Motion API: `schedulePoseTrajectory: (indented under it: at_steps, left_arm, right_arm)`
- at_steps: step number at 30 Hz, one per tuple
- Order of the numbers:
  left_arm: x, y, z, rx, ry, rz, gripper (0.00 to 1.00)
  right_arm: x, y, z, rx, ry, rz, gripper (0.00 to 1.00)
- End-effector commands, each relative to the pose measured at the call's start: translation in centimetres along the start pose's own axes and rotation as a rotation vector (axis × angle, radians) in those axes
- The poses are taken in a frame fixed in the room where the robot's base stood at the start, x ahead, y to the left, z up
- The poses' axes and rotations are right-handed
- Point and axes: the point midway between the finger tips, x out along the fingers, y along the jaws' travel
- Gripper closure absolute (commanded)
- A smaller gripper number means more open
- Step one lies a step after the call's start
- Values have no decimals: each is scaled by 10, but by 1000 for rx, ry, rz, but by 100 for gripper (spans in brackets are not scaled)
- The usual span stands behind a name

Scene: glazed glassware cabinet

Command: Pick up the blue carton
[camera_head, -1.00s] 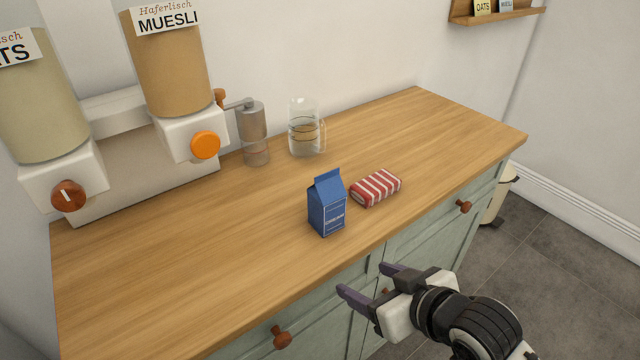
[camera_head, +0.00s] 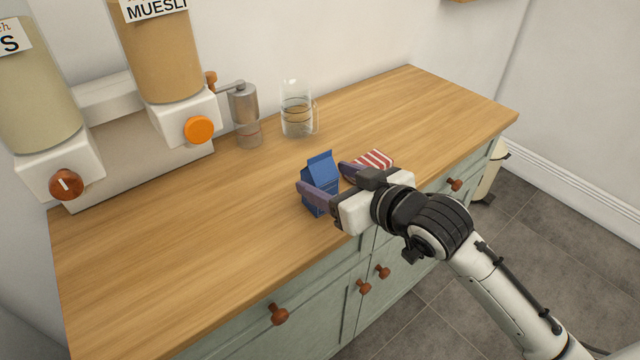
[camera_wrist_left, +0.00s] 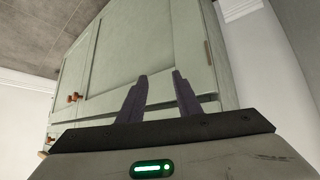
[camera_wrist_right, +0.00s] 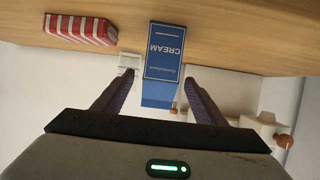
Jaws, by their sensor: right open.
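The blue carton (camera_head: 321,172) stands upright near the front edge of the wooden counter. It also shows in the right wrist view (camera_wrist_right: 163,65), upside down, with "CREAM" on its face. My right gripper (camera_head: 322,177) is open, with one finger on each side of the carton in the head view and partly hiding it. In the right wrist view, carton shows between the two fingertips, with gaps on both sides. My left gripper (camera_wrist_left: 160,78) is open and empty, facing a pale green cabinet front; it is outside the head view.
A red-and-white striped packet (camera_head: 375,160) lies just right of the carton, close to my right finger. A glass jug (camera_head: 297,115) and a grinder (camera_head: 245,112) stand behind. Cereal dispensers (camera_head: 165,75) are at the left. The front-left counter is clear.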

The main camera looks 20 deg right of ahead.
Motion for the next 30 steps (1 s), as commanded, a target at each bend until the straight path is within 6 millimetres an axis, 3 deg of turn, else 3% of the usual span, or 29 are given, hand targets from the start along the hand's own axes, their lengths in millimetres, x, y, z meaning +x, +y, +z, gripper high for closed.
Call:
schedulePoseTrajectory:
  at_steps: [6, 14, 24, 30]
  left_arm:
    - [-3, 1, -4, 0, 2, 1, 69]
    - [-3, 1, -4, 0, 3, 1, 69]
    - [-3, 1, -4, 0, 4, 1, 69]
    - [-2, 0, -4, 0, 5, 0, 69]
  right_arm:
    - [30, 0, 0, 2, 0, -1, 35]
    - [33, 0, 1, 0, -1, -1, 35]
    - [33, 0, -1, 0, 2, 0, 86]
    - [32, 0, -1, 0, 3, 0, 86]
